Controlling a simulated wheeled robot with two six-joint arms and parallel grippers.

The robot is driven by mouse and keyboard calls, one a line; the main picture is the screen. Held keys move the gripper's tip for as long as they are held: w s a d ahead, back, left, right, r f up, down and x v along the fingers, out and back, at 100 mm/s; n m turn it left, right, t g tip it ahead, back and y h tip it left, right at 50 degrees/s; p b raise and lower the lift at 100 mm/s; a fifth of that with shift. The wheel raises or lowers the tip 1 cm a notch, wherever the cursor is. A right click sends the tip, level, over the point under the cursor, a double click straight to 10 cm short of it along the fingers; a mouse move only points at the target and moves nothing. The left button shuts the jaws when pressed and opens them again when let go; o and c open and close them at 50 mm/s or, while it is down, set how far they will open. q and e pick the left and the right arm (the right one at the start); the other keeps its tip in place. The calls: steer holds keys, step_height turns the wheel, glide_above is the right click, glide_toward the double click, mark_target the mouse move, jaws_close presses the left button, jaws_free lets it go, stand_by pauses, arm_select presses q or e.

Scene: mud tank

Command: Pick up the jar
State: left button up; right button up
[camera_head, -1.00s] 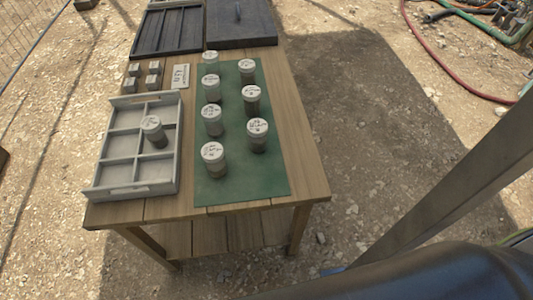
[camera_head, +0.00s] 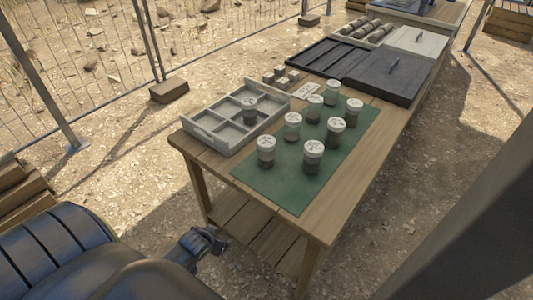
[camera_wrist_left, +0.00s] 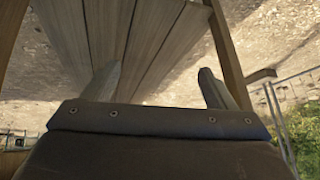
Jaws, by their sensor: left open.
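Several jars with pale, marked lids stand upright in two rows on a green mat (camera_head: 286,186) on the wooden table. The nearest are a front-left jar (camera_head: 266,151) and a front-right jar (camera_head: 313,155). Another jar (camera_head: 249,111) stands in a compartment of the grey divided tray (camera_head: 226,147). Which jar is meant, I cannot tell. My left gripper (camera_head: 213,243) is low beside the table's near side, below the tabletop and away from the jars. In the left wrist view its fingers (camera_wrist_left: 158,74) are apart and empty, with wooden boards beyond. My right gripper is out of view.
The wooden table (camera_head: 335,215) has a lower shelf (camera_head: 262,236). Small grey blocks (camera_head: 281,78) and a label card (camera_head: 305,90) lie behind the tray. A black tray (camera_head: 335,62) and a dark lidded box (camera_head: 387,76) stand farther back. A wire fence (camera_head: 215,50) runs behind.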

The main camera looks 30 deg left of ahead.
arm_select(q)
steer(key=w+d+r+t+b, duration=0.15)
steer(key=w+r, duration=0.25)
steer(key=r, duration=0.6)
steer(key=w+d+r+t+h, duration=0.1)
steer(key=w+r+t, duration=0.25)
steer(key=r, duration=0.65)
steer(key=w+d+r+t, duration=0.15)
steer(key=w+r, duration=0.25)
steer(key=r, duration=0.6)
steer(key=b, duration=0.2)
glide_toward(265, 142)
steer(key=shift+m+t, duration=0.25)
steer(key=shift+m, duration=0.15)
steer(key=x, duration=0.7)
steer(key=shift+s+a+f, duration=0.1)
steer(key=shift+a+f, duration=0.05)
steer(key=shift+f, duration=0.1)
steer(key=shift+d+x, duration=0.15)
steer(key=shift+x, duration=1.05)
steer(key=shift+d+x, duration=0.1)
steer(key=shift+x, duration=1.05)
steer(key=shift+w+a+f, duration=0.1)
steer(key=shift+w+f, duration=0.05)
steer(key=shift+w, duration=0.25)
steer(key=shift+c, duration=0.3)
steer(key=shift+h, duration=0.3)
steer(key=c, duration=1.3)
